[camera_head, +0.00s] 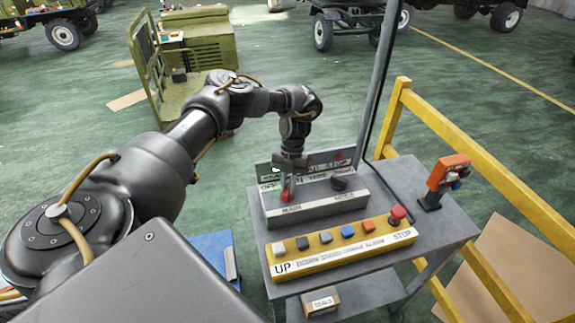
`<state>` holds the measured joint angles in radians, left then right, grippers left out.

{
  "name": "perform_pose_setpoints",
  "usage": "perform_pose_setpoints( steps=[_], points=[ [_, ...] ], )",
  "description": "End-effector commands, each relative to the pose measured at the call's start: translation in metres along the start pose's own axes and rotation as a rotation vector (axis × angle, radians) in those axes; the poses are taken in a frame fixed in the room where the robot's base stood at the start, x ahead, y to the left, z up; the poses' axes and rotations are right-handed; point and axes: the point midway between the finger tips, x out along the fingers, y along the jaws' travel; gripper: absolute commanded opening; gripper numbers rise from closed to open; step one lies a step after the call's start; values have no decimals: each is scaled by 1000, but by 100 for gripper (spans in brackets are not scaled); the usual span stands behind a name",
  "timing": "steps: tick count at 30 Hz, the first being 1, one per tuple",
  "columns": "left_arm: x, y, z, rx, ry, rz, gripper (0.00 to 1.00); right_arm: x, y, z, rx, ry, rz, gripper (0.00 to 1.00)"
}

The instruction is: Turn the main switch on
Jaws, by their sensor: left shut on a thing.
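The main switch (286,192) is a red lever on a grey control box (318,211), above a label that reads MAIN. My left gripper (287,176) reaches down over the box from the left and is shut on the main switch. The fingers hide the upper part of the lever, so its exact angle is hard to tell. A dark knob (338,184) sits to the right of the lever on the same box. A grey panel with partly hidden lettering stands behind them. My right gripper is not in view.
A yellow button box (345,250) with several coloured buttons and a red stop button (397,214) lies in front on the grey cart (440,226). An orange device (446,173) stands at the cart's right. A yellow railing (445,130) and a grey pole (377,85) stand behind.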

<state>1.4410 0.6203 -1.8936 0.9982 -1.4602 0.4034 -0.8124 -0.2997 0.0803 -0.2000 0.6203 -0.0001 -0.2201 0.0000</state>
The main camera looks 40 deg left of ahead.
Motion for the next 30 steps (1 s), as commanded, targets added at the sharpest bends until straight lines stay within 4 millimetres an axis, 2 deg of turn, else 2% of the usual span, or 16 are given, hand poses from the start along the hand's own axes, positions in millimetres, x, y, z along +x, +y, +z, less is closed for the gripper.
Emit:
perform_pose_setpoints(
  steps=[12,30],
  points=[
    [-1,-2,0,195,-2,81,0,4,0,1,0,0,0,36],
    [0,-1,0,233,-1,97,0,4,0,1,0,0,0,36]
  ],
)
